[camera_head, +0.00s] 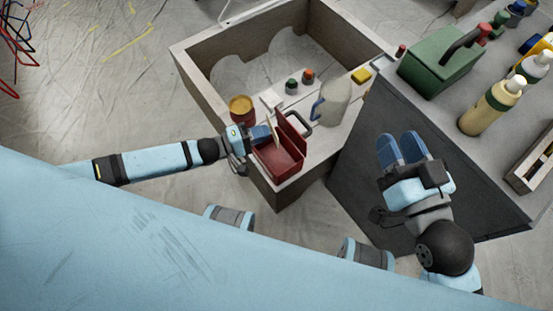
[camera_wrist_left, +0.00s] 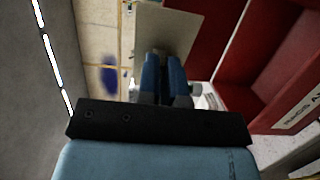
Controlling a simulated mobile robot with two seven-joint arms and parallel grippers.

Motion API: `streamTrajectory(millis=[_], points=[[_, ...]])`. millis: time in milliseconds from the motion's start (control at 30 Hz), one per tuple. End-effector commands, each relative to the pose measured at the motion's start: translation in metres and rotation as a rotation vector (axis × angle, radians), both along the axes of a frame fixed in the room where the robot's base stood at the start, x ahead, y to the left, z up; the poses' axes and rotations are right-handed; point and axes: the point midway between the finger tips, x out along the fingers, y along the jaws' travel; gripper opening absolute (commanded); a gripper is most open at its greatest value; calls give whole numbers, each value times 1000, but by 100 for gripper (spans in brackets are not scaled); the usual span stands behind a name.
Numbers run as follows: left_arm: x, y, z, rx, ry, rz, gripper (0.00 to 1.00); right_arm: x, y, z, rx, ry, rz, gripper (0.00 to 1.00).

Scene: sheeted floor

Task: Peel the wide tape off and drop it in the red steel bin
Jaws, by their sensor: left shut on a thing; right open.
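In the left wrist view the red bin (camera_wrist_left: 245,98) fills the right side and bears a pale label. My left gripper (camera_head: 264,132) is at the bin's far-left edge. It is shut on a flat tan piece (camera_wrist_left: 163,30) that looks like the wide tape. This tape (camera_head: 275,134) shows as a small strip at the fingertips. My right gripper (camera_head: 403,148) is open and empty over the dark cabinet.
A yellow-topped tin (camera_head: 242,107) stands left of the bin, close to my left wrist. A grey jug (camera_head: 334,100), small knobbed pots (camera_head: 308,75) and a yellow block (camera_head: 361,76) lie beyond. A green box (camera_head: 438,66) and bottles (camera_head: 486,108) stand on the right-hand top.

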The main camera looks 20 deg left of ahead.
Motion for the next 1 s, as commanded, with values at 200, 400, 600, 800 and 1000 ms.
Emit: streamTrajectory(millis=[200,400,600,800,1000], points=[[0,0,-29,-1,1,1,0,1,1,-34,-50,60,27,40],[0,0,-44,-1,1,1,0,5,-1,-43,-98,49,36,40],[0,0,-47,0,1,1,0,7,-1,-44,-115,45,39,40],[0,0,-47,0,1,1,0,7,-1,-43,-115,45,39,40],[0,0,-47,0,1,1,36,7,-1,-43,-115,44,39,40]])
